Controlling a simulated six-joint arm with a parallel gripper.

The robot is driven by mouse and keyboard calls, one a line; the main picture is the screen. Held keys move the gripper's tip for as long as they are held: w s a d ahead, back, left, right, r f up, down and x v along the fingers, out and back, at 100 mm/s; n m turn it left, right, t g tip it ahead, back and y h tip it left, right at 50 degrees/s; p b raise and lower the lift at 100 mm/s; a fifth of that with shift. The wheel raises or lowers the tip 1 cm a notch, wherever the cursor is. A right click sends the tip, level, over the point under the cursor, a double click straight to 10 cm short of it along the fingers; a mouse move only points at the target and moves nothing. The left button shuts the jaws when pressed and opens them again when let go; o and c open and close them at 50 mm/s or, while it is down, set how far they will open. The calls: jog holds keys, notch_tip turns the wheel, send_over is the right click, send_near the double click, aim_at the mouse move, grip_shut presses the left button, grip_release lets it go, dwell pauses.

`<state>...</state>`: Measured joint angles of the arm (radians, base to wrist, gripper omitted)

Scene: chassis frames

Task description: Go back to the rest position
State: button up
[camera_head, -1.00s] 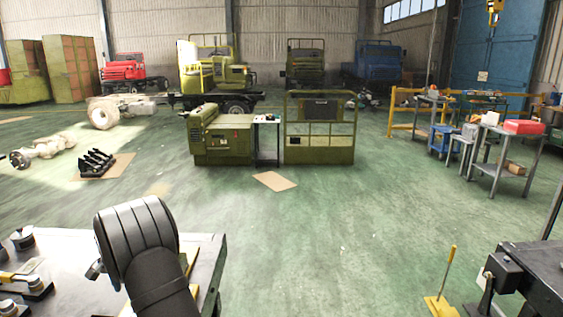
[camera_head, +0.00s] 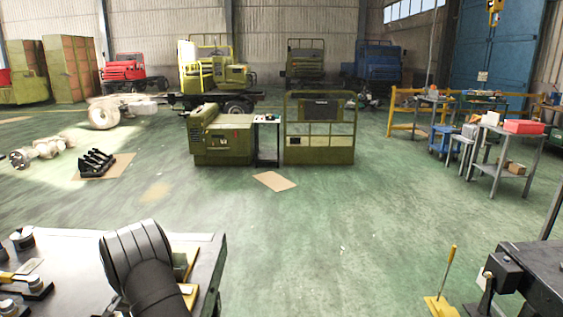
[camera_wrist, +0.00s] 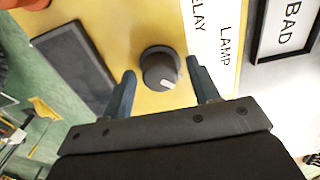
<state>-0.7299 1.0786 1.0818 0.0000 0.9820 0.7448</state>
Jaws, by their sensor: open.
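My gripper (camera_wrist: 160,66) is open in the wrist view, its two blue-grey fingers well apart. A dark round knob (camera_wrist: 158,72) with a pale pointer mark shows between the fingertips, with gaps on both sides. It sits on a yellow panel (camera_wrist: 110,22) with white labels, one of them reading "LAMP" (camera_wrist: 226,45). I cannot tell how far the fingertips are above the panel. In the head view my dark arm stands over the left workbench (camera_head: 70,255) and hides my gripper. Part of the yellow panel (camera_head: 190,260) shows beside the arm.
A black-framed tray labelled "BAD" (camera_wrist: 288,28) and a dark flat rectangle (camera_wrist: 72,62) flank the knob. Metal parts (camera_head: 22,240) lie at the bench's left. Open green floor (camera_head: 330,230) separates the bench from a dark stand (camera_head: 535,270) on the right.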

jog(key=shift+n, duration=0.8)
jog(key=n, duration=1)
jog(key=shift+n, duration=2.2)
